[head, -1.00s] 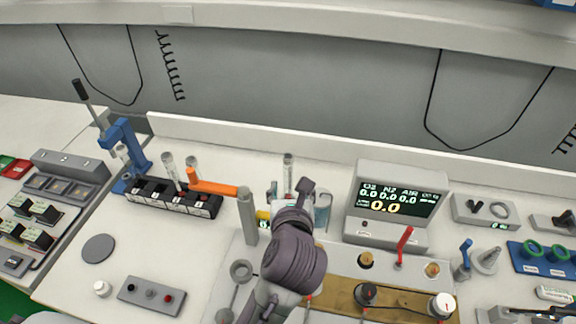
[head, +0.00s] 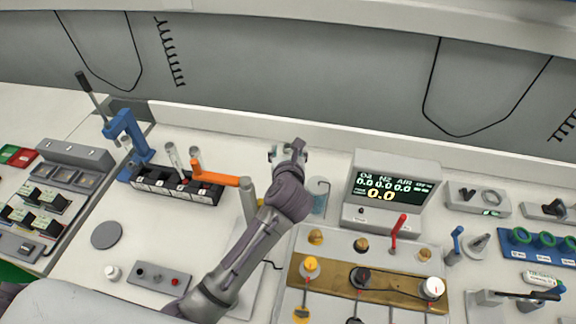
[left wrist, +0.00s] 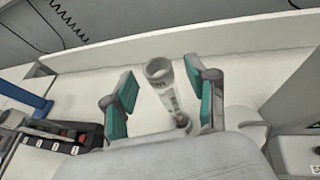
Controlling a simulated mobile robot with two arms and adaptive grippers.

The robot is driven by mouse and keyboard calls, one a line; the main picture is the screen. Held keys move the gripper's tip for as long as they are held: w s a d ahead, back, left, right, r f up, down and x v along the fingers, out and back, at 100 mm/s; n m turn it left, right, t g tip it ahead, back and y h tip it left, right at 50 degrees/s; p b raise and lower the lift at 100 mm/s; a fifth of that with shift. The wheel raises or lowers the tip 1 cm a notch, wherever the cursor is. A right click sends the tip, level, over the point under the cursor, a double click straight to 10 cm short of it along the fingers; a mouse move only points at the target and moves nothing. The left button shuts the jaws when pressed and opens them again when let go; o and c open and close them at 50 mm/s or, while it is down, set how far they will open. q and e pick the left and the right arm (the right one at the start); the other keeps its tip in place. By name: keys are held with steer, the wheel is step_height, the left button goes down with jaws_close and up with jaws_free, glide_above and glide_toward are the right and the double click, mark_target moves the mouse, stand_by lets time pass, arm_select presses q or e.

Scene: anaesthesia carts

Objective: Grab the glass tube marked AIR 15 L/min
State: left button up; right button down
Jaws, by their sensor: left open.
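In the left wrist view a clear glass tube (left wrist: 168,92) with an open top and small dark markings stands between the fingers of my left gripper (left wrist: 160,86). The markings are too blurred to read. The gripper is open, with its teal pads apart on either side of the tube and no clear contact. In the head view my left gripper (head: 287,152) is beyond the grey post, and the tube cannot be made out there behind the gripper and arm. My right gripper is in neither view.
A black rack (head: 176,188) holds more glass tubes (head: 196,158). An orange handle (head: 214,175) reaches to a grey post (head: 248,203) near my left arm. A gas display (head: 391,192) stands to the right. The back wall ledge (head: 225,133) is close behind my gripper.

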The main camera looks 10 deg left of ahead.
arm_select(q)
steer(key=shift+x, duration=1)
steer(key=shift+s, duration=0.1)
steer(key=shift+c, duration=0.3)
jaws_close()
